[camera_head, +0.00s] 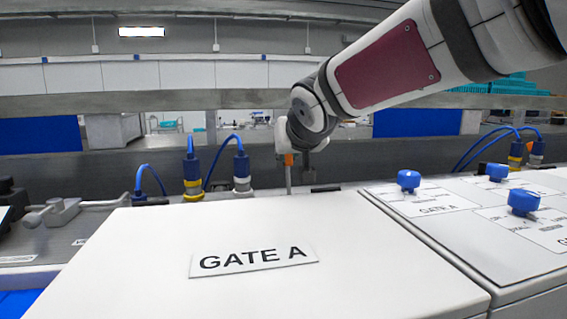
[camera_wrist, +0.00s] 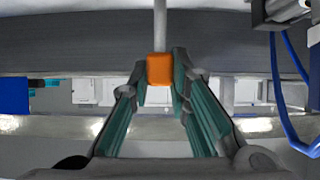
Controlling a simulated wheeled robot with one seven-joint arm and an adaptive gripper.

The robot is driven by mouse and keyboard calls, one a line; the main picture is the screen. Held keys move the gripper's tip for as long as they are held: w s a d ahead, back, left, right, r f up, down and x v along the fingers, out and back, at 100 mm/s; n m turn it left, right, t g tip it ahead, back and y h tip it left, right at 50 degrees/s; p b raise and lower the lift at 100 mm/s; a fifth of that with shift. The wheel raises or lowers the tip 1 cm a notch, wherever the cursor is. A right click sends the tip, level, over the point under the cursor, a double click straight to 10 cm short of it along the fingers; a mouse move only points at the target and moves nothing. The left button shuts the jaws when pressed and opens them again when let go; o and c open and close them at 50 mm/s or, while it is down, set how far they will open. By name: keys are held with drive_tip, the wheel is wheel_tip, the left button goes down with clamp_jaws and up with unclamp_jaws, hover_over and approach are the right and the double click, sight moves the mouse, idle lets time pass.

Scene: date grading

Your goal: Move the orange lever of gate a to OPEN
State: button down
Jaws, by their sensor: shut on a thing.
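The orange lever (camera_head: 289,160) stands on a thin grey rod behind the white box with the GATE A label (camera_head: 254,260). In the wrist view its orange end (camera_wrist: 159,69) sits between the fingertips of my gripper (camera_wrist: 159,80), with the rod running up from it. My gripper is shut on the orange end, and it also shows small in the head view (camera_head: 297,160). The arm reaches in from the upper right. The rod's lower end is hidden behind the white box. No OPEN marking can be read near the lever.
A white panel at right carries blue knobs (camera_head: 409,180) and labels. A metal clamp (camera_head: 62,212) lies at far left. A grey rail (camera_head: 90,104) runs across behind. Blue cables (camera_wrist: 287,90) hang at right in the wrist view.

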drive_tip(key=shift+r, duration=0.1)
drive_tip(key=c, duration=1.5)
unclamp_jaws()
drive_tip(key=shift+s, duration=0.1)
drive_tip(key=v, duration=1.1)
drive_tip(key=shift+s+d+r, duration=0.1)
drive_tip(key=shift+s+r, duration=0.05)
drive_tip(key=shift+s, duration=0.2)
